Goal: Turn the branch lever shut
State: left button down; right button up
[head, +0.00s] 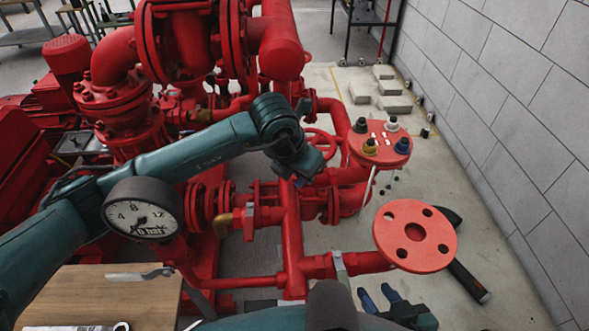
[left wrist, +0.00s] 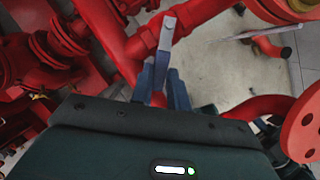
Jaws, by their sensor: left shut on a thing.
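The branch lever (left wrist: 168,32), a flat grey bar, stands against a red branch pipe (left wrist: 198,14) in the left wrist view. My left gripper (left wrist: 161,80) has its grey-blue fingers closed around the lever's near end. In the head view my left gripper (head: 303,175) points down beside the upright red pipe, mostly hidden by its own wrist, and the lever it holds is hidden there. My right gripper (head: 378,297) shows at the bottom, below a bare red flange (head: 432,254), its dark blue fingers apart and nothing seen between them.
Another grey lever (head: 341,268) sits on the lower branch, close to my right gripper. A red flange with coloured plugs (head: 380,150) stands above it. A pressure gauge (head: 143,209) is at left, a wooden table (head: 95,295) at bottom left.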

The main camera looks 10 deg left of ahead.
pick_arm(q)
jog(key=shift+s+d+n+y, duration=0.15)
jog(key=shift+d+n+y, duration=0.2)
jog(key=shift+n, duration=0.25)
jog(key=c, duration=1.3)
grip_release()
jog(key=shift+c, duration=0.2)
jog(key=b+v, duration=0.1)
jog(key=v, duration=1.2)
jog(key=shift+s, duration=0.2)
jog(key=shift+a, duration=0.1)
jog(key=shift+c, duration=0.5)
